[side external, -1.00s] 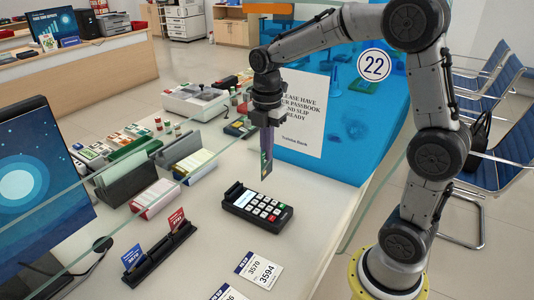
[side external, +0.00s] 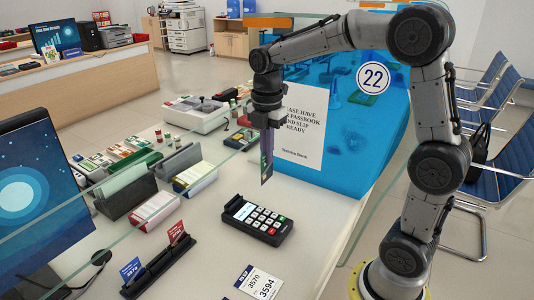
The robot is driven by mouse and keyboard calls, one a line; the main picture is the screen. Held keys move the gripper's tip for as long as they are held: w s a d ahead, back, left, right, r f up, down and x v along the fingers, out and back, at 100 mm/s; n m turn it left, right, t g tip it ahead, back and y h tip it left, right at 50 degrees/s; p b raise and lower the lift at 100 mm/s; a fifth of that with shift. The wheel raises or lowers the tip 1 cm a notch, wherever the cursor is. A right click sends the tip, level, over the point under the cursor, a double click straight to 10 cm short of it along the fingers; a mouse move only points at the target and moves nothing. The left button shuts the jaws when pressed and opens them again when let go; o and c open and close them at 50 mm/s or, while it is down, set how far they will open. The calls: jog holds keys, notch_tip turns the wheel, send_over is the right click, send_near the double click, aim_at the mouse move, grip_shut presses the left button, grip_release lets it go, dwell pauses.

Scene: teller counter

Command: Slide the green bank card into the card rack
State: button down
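The green bank card (side external: 266,166) hangs upright, edge down, below my gripper (side external: 267,147). My gripper points straight down, and its purple fingers appear shut on the card's upper part. The card is seen at a steep angle, and its top is hidden by the fingers. It is held in the air behind the card terminal, clear of the counter. The card rack (side external: 158,269) is a long black holder at the front left of the counter. A blue card (side external: 131,269) and a red card (side external: 177,234) stand in it. My gripper is well behind and to the right of the rack.
A black card terminal (side external: 256,220) lies between my gripper and the counter's front. Number slips (side external: 259,282) lie at the front. Slip holders (side external: 126,190) stand behind the rack. A monitor (side external: 40,192) is at left. A glass screen edge crosses the view.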

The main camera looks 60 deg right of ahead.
notch_tip(320, 180, up, 5)
jog(key=w+a+r, duration=0.2)
jog(key=w+a, duration=0.5)
jog(key=w, duration=0.3)
jog(key=w+a+f, duration=0.2)
jog(key=w+a, duration=0.2)
jog(key=a, duration=0.5)
jog(key=w+a+f, duration=0.1)
jog(key=w+a, duration=0.4)
jog(key=a, duration=0.4)
jog(key=shift+s+d+f, duration=0.15)
jog(key=shift+f, duration=5.8)
jog(key=shift+s+d+f, duration=0.1)
jog(key=shift+f, duration=5.8)
jog(key=c, duration=1.5)
grip_release()
jog(key=o, duration=0.4)
jog(key=shift+o, duration=0.2)
